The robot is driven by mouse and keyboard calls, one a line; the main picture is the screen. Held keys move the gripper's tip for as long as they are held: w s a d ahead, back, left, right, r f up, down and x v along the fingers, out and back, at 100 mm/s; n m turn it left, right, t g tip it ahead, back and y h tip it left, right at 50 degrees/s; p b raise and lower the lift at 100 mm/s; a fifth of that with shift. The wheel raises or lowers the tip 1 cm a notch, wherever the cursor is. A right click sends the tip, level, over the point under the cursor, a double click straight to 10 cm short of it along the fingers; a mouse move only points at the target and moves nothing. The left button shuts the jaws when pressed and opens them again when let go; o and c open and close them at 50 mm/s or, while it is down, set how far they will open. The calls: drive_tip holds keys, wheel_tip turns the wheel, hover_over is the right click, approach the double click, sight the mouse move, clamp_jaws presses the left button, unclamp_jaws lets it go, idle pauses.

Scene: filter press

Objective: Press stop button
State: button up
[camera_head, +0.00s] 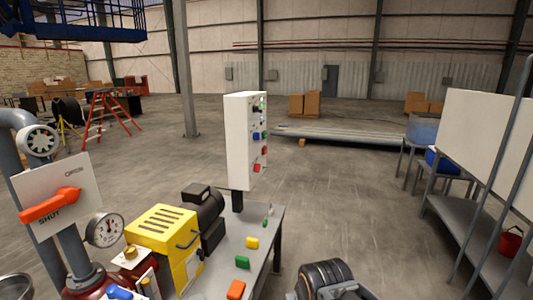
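A white upright control box (239,140) stands on a dark post behind the yellow machine, near the middle of the view. Its narrow right face carries small lights and several buttons. A blue button (256,136) sits above two red ones. One red button (264,151) is at the right edge and another red one (257,168) is lower down. The labels are too small to read, so I cannot tell which is the stop button. Part of my arm seems to show at the bottom centre, well below the box; my gripper's fingers are not visible.
A grey bench (265,235) with coloured blocks and a yellow machine (165,235) stands below the box. A pipe with an orange valve handle (50,205) is at left. Shelving and a white panel (490,130) stand at right. The floor between is clear.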

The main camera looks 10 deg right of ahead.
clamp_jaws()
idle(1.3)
